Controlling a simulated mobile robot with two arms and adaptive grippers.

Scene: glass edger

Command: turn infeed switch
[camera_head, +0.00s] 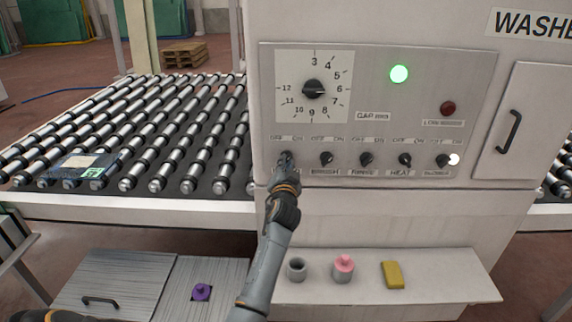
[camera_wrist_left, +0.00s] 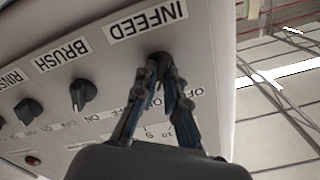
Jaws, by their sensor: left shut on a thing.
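The infeed switch is a black rotary knob under an OFF/ON label, at the left end of the switch row on the washer panel (camera_head: 375,100). My left gripper (camera_head: 285,162) reaches up to it from below and mostly hides it in the head view. In the left wrist view the INFEED label (camera_wrist_left: 148,22) shows upside down, and my left gripper's two fingers (camera_wrist_left: 157,92) are shut on the infeed switch (camera_wrist_left: 160,60). The knob's exact angle is hard to tell between the fingers. My right gripper is not seen.
The brush switch (camera_head: 326,158) is close on the right, with more knobs beyond. A large dial (camera_head: 314,90) is above and a green lamp (camera_head: 399,74) is lit. A roller conveyor (camera_head: 130,130) lies left. A shelf below holds a pink-topped item (camera_head: 343,267) and yellow block (camera_head: 392,275).

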